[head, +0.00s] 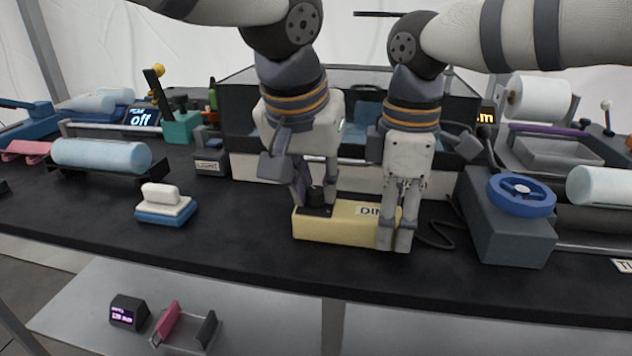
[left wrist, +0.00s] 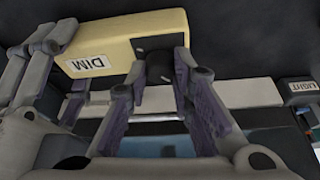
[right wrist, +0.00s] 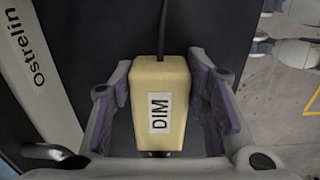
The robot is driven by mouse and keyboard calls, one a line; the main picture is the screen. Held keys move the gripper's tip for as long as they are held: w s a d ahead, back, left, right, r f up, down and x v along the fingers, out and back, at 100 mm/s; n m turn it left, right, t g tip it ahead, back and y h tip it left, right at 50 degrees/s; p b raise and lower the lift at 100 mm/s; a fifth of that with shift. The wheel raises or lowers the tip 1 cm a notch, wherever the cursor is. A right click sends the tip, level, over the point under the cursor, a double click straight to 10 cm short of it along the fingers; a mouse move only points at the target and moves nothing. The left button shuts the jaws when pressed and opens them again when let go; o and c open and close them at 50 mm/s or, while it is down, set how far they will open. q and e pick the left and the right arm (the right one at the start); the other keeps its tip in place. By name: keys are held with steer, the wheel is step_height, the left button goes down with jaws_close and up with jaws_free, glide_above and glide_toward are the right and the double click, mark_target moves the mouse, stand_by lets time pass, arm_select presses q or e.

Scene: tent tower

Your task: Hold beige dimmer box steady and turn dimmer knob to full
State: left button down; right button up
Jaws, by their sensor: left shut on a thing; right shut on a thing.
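The beige dimmer box (head: 335,228) lies on the black table, with a label starting "DIM" on its top. The label reads "DIM" in the left wrist view (left wrist: 87,66) and the right wrist view (right wrist: 160,112). The black dimmer knob (head: 316,196) stands on the box's left end. My left gripper (head: 314,205) is shut on the knob from above; its fingers flank the knob (left wrist: 158,66) in the left wrist view. My right gripper (head: 397,238) is shut on the box's right end, a finger on each side.
A black cord (head: 436,235) runs from the box's right end. A grey block with a blue handwheel (head: 521,195) stands to the right. A blue-and-white brush-like block (head: 166,205) lies to the left. A LIGHT box (head: 209,163) and a long clear-fronted case (head: 240,110) stand behind.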

arm_select(q)
steer(key=m+h, duration=0.1)
steer(key=m, duration=0.2)
steer(key=m+g+h, duration=0.1)
steer(key=m, duration=0.3)
steer(key=shift+w+a, duration=0.1)
steer(key=shift+a, duration=0.05)
steer(key=m+g, duration=0.1)
steer(key=m, duration=0.2)
steer(key=m+g+h, duration=0.1)
steer(key=m, duration=0.2)
steer(key=shift+w+m+g, duration=0.15)
steer(key=shift+m+g, duration=0.25)
steer(key=m+g, duration=0.1)
steer(key=m, duration=0.1)
steer(key=m+g, duration=0.1)
steer(key=m, duration=0.2)
steer(key=shift+w, duration=0.15)
steer(key=m, duration=0.2)
steer(key=m+g+y, duration=0.1)
steer(key=m, duration=0.2)
steer(key=shift+w+g, duration=0.1)
steer(key=shift+g, duration=0.2)
steer(key=shift+m, duration=0.5)
steer(key=c, duration=1.4)
jaws_free()
